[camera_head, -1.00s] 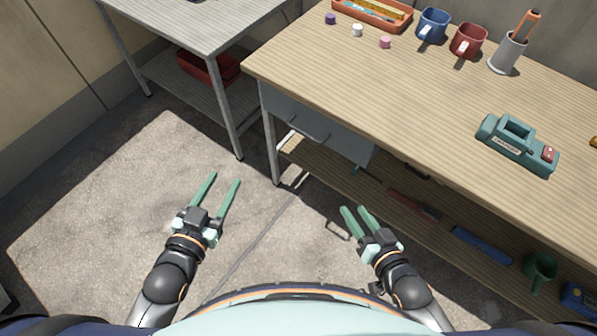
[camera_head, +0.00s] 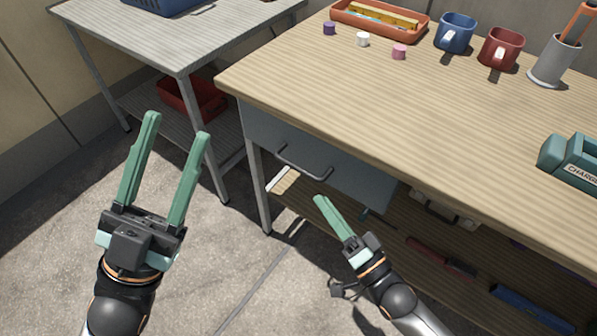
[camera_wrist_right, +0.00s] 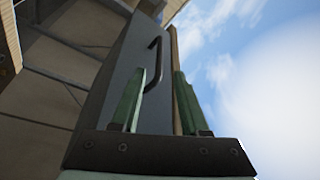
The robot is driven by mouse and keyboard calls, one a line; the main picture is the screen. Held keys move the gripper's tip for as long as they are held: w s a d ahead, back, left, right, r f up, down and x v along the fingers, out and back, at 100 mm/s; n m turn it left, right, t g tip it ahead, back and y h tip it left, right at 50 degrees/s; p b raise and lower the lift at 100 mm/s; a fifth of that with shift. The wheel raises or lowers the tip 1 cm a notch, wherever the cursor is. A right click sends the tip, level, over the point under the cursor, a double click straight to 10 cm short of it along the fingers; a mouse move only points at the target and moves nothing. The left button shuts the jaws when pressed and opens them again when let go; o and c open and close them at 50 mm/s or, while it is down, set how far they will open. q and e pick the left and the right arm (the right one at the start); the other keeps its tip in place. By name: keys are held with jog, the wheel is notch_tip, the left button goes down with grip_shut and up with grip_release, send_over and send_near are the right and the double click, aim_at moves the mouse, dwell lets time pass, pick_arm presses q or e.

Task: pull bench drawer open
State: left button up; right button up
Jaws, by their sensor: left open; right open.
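The bench drawer (camera_head: 318,170) is a grey-blue box front under the wooden bench top (camera_head: 400,120), with a dark bar handle (camera_head: 303,163). It looks shut. My right gripper (camera_head: 320,200) is below and a little right of the handle, apart from it. In the right wrist view my right gripper (camera_wrist_right: 160,95) is open and empty. That view also shows the drawer front (camera_wrist_right: 122,75) and the handle (camera_wrist_right: 154,62) beyond the fingertips. My left gripper (camera_head: 178,125) is open and empty, left of the bench, in front of the metal table.
A grey metal table (camera_head: 180,45) with a red bin (camera_head: 192,97) on its shelf stands at left. The bench leg (camera_head: 256,180) is near the drawer. The bench top holds an orange tray (camera_head: 380,32), mugs (camera_head: 455,33) and a charger (camera_head: 575,160). A lower shelf holds tools.

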aim_at(299, 167)
jog(key=b+x, duration=0.2)
jog(key=x, duration=0.8)
jog(key=shift+w+a, duration=0.1)
jog(key=shift+w, duration=0.1)
grip_shut()
dwell(1.0)
